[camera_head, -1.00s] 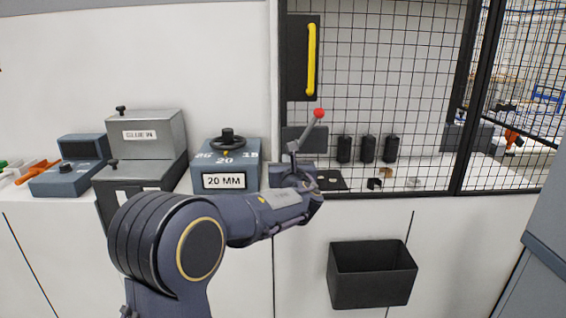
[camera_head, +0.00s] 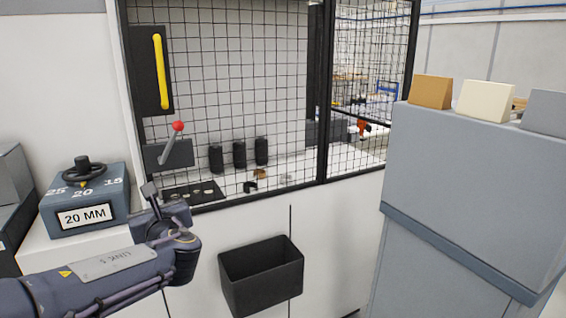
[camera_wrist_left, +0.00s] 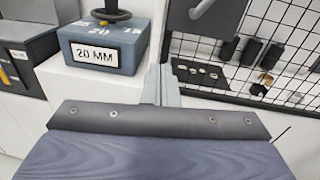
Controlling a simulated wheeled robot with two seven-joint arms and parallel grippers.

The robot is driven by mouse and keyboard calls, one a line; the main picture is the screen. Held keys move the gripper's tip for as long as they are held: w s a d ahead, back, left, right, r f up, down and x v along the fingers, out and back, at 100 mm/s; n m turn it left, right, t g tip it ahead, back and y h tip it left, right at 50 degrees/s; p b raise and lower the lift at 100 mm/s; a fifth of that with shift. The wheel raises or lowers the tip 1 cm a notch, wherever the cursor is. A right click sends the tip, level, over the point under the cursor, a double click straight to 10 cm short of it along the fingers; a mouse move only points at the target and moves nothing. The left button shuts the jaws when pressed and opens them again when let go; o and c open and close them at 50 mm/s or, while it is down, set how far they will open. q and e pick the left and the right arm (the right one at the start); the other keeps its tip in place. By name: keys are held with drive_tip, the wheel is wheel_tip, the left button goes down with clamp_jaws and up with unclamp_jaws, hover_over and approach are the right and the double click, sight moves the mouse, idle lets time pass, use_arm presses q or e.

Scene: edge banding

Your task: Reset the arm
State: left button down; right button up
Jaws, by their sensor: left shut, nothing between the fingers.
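My left gripper (camera_head: 149,190) reaches in from the lower left in the head view, in front of the bench edge. Its fingers are together and empty, and they also show shut in the left wrist view (camera_wrist_left: 161,84). A lever with a red ball knob (camera_head: 178,126) leans up to the right on a dark grey box, above and behind the gripper. A gap shows between the gripper and the lever. The 20 MM dial box (camera_head: 84,216) with a black handwheel stands to the left of the gripper. My right gripper is not in view.
A wire mesh guard (camera_head: 270,85) with a yellow handle (camera_head: 159,70) stands behind. A black bin (camera_head: 262,278) hangs on the white bench front. A tall grey cabinet (camera_head: 480,190) at the right carries several coloured wedge blocks (camera_head: 486,101).

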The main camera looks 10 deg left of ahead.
use_arm(q)
drive_tip(key=s+f+n+g+h+p, duration=0.2)
drive_tip(key=s+f+n+g+h, duration=0.15)
drive_tip(key=s+f+n, duration=0.4)
drive_tip(key=s+f+n+g+h+p, duration=0.1)
drive_tip(key=s+f+n+g+h, duration=0.25)
drive_tip(key=s+n, duration=0.6)
drive_tip(key=s+d+f+n+h+p, duration=0.1)
drive_tip(key=s+d+n+h+p, duration=0.2)
drive_tip(key=s+d+n+h, duration=0.5)
drive_tip(key=s+d+n, duration=0.4)
drive_tip(key=d, duration=0.2)
drive_tip(key=shift+s+d+f+g, duration=0.15)
drive_tip(key=shift+d+f+g, duration=0.15)
drive_tip(key=shift+d+f, duration=0.1)
drive_tip(key=shift+r, duration=0.1)
